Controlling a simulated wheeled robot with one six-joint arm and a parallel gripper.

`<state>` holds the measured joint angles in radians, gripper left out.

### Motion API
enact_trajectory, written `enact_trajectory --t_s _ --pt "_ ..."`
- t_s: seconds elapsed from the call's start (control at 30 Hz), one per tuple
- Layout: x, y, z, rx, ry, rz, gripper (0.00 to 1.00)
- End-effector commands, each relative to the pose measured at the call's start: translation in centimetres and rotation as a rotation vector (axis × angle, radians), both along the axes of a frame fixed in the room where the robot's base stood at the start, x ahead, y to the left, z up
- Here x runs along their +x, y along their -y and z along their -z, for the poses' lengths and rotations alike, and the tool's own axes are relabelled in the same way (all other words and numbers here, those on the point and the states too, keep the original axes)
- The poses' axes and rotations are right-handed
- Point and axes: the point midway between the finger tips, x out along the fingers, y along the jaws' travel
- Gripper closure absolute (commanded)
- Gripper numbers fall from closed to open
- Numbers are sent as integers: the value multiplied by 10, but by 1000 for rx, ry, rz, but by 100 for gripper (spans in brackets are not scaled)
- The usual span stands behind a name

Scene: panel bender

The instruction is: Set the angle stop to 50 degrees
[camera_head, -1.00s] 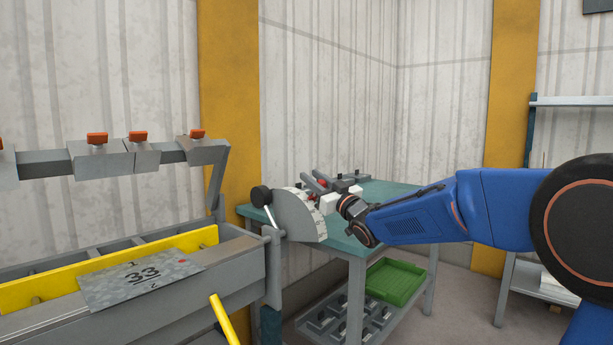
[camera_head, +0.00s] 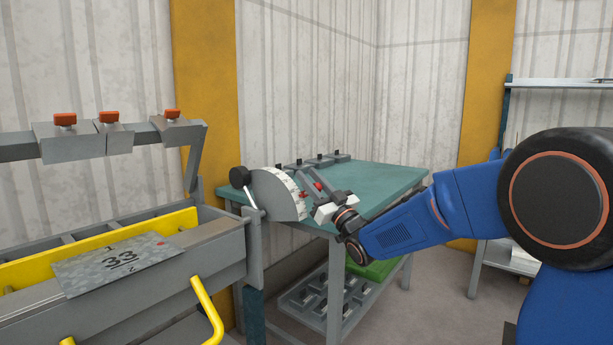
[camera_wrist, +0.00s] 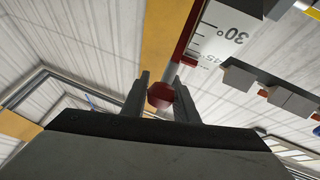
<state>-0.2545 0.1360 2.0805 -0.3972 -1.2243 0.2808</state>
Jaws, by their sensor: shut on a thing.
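The angle stop (camera_head: 277,197) is a grey quarter-disc plate with a white scale along its curved rim, at the right end of the bender. In the wrist view its white scale (camera_wrist: 222,32) shows "30°" and part of "45°", with a red strip beside it. My gripper (camera_wrist: 160,98) is shut on a red knob (camera_wrist: 160,95), one finger on each side. In the head view my gripper (camera_head: 320,187) is at the right of the scale rim. The exact angle set cannot be read.
A teal table (camera_head: 380,183) with dark-knobbed grey blocks (camera_head: 320,160) stands behind my gripper. A green tray (camera_head: 378,268) sits below it. The bender's bed (camera_head: 200,250) carries a marked sheet (camera_head: 115,263). A yellow handle (camera_head: 207,305) sticks out in front.

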Motion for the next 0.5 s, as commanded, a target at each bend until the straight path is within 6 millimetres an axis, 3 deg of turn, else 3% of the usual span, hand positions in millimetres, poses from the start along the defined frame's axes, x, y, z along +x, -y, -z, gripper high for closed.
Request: enact_trajectory --t_s 0.4,0.43,0.5 --pt "-1 5 -5 7 8 7 100" --pt "-1 5 -5 7 8 7 72" --pt "0 5 -4 7 8 7 56"
